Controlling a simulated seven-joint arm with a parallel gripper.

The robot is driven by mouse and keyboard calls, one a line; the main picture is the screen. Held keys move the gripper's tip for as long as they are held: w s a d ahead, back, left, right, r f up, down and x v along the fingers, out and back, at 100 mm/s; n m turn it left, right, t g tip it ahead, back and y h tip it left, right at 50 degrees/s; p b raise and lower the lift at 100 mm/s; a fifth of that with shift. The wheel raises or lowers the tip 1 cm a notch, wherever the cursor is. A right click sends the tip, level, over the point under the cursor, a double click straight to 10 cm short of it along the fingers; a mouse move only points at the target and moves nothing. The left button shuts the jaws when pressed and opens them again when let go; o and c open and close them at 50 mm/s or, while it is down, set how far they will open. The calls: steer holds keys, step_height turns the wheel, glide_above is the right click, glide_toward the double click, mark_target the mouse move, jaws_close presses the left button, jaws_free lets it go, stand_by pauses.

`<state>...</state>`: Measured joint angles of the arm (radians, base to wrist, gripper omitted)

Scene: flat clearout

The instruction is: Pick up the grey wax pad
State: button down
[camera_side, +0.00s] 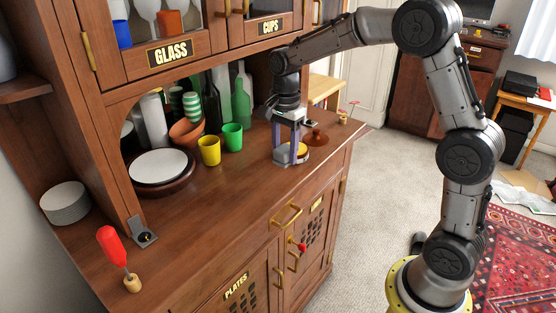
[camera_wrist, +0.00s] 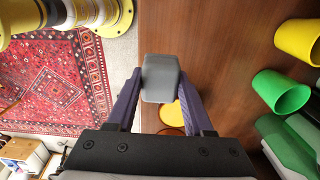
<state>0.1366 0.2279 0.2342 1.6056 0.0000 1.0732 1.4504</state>
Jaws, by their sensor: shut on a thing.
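The grey wax pad (camera_wrist: 161,79) is a small grey block between my fingertips in the wrist view. My gripper (camera_side: 291,152) points down over the right part of the cabinet's counter and is shut on the pad, one purple finger at each side. In the side view the pad (camera_side: 281,157) shows as a grey shape at the fingertips, low over the counter and partly hidden by the fingers. I cannot tell whether it touches the wood. A round yellow thing (camera_side: 302,151) lies right beside it and shows partly behind the pad in the wrist view (camera_wrist: 171,115).
A brown lidded dish (camera_side: 315,138) stands behind my gripper. A green cup (camera_side: 232,137), a yellow cup (camera_side: 209,151) and several bottles stand to the left. A plate (camera_side: 158,166) and a red-handled tool (camera_side: 113,247) are farther left. The front counter (camera_side: 215,205) is clear.

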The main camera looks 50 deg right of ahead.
steer(key=s+a+r, duration=0.1)
steer(key=s+r, duration=0.6)
steer(key=s, duration=0.4)
steer(key=shift+s+a, duration=0.2)
steer(key=shift+a, duration=0.1)
steer(key=c, duration=0.9)
jaws_free()
steer(key=shift+c, duration=0.2)
steer(key=c, duration=0.5)
steer(key=shift+c, duration=0.2)
